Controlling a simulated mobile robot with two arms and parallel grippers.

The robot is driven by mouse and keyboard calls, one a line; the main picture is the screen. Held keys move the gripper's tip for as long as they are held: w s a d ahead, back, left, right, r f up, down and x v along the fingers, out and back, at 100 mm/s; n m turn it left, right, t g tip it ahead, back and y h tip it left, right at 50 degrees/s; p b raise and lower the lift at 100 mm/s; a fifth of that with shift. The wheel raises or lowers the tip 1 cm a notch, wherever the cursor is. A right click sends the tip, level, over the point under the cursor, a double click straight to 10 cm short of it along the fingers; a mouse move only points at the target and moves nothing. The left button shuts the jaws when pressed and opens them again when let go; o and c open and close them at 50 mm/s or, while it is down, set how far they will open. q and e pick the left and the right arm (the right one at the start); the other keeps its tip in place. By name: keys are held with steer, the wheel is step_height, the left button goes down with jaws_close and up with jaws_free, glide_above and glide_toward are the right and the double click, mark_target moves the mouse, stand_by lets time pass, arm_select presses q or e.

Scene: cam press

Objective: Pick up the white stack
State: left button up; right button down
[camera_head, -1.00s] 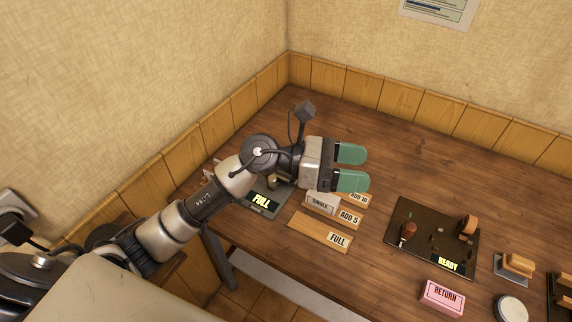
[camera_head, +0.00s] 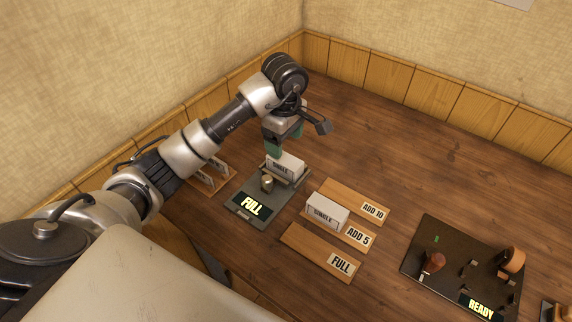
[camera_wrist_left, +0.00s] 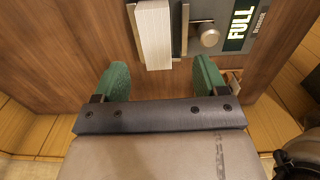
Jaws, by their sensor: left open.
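A white stack (camera_head: 285,167) labelled "SINGLE" stands at the back of a grey press (camera_head: 260,208) whose display reads "FULL". My left gripper (camera_head: 284,142) points down just above this stack, with its green fingers open. In the left wrist view the white stack (camera_wrist_left: 153,35) lies ahead of the gap between the open fingers (camera_wrist_left: 161,78), a little nearer the left finger. I see nothing held. A second white "SINGLE" stack (camera_head: 327,212) sits on the wooden "ADD 5" board (camera_head: 358,238). My right gripper is not in view.
A round metal knob (camera_head: 267,184) stands on the press beside the stack. Wooden boards "ADD 10" (camera_head: 373,211) and "FULL" (camera_head: 341,265) lie to the right. A dark "READY" tray (camera_head: 440,285) is farther right. The back of the table is clear.

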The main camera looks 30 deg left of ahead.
mark_target(285, 158)
arm_select(q)
steer(key=shift+f, duration=0.65)
steer(key=shift+w+f, duration=0.2)
steer(key=shift+f, duration=0.1)
step_height(285, 158, down, 4)
steer(key=shift+a+f+p, duration=0.1)
steer(key=shift+p, duration=0.45)
steer(key=shift+f, duration=0.35)
steer(key=shift+w+f, duration=0.1)
steer(key=shift+c, duration=1)
steer(key=c, duration=0.9)
steer(key=shift+o, duration=0.2)
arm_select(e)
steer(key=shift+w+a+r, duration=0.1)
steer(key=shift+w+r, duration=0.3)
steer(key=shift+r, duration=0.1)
